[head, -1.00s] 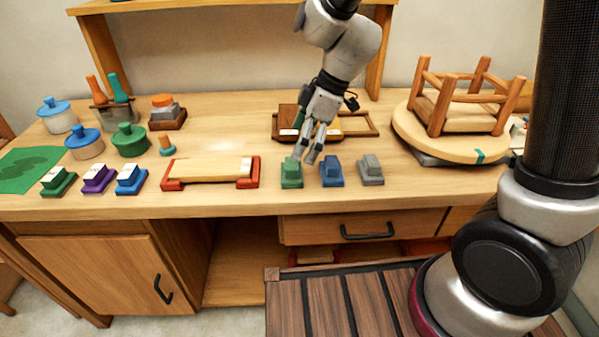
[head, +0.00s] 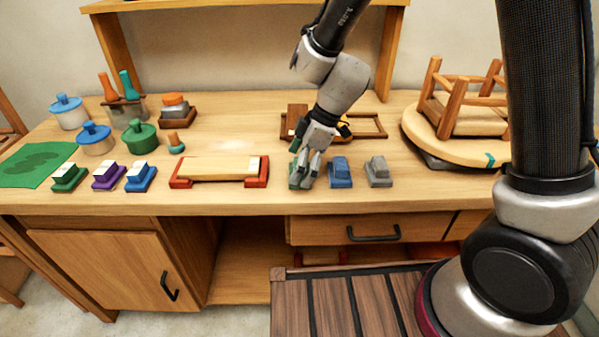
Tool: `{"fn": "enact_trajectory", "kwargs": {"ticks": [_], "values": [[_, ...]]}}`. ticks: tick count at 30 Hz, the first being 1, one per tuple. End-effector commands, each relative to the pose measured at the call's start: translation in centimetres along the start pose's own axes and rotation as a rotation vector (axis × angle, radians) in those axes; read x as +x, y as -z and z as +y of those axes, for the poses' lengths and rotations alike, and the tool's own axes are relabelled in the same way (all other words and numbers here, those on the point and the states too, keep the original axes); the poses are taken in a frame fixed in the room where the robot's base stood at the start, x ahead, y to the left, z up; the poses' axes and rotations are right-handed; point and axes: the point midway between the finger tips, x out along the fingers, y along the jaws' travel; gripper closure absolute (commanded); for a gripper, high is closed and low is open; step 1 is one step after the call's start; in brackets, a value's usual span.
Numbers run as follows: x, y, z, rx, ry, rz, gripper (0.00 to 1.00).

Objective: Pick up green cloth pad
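The green cloth pad (head: 294,181) is a small green block at the left of a row of three near the bench's front edge. A blue pad (head: 340,173) and a grey pad (head: 378,172) stand to its right. My gripper (head: 304,174) points down at the green pad, its fingers low over it and covering much of it. Whether the fingers are closed on the pad or only beside it cannot be told. The pad appears to rest on the bench top.
A red-ended wooden holder (head: 219,170) lies left of the pad. A wooden tray (head: 365,126) is behind my gripper. At right an upturned stool (head: 462,105) sits on a round board. Several pots, white-topped blocks and a green mat (head: 35,164) fill the left.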

Motion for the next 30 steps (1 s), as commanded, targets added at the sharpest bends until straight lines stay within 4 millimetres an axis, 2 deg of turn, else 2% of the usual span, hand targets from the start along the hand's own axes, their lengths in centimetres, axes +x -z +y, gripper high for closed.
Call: {"fn": "enact_trajectory", "kwargs": {"ticks": [1, 6, 17, 30], "values": [[0.0, 0.0, 0.0, 0.000, 0.000, 0.000, 0.18], [0.0, 0.0, 0.0, 0.000, 0.000, 0.000, 0.49], [-0.6, 0.2, 0.0, -0.001, -0.001, 0.001, 0.50], [-8.1, 3.4, 0.1, -0.002, -0.002, 0.002, 0.50]]}}
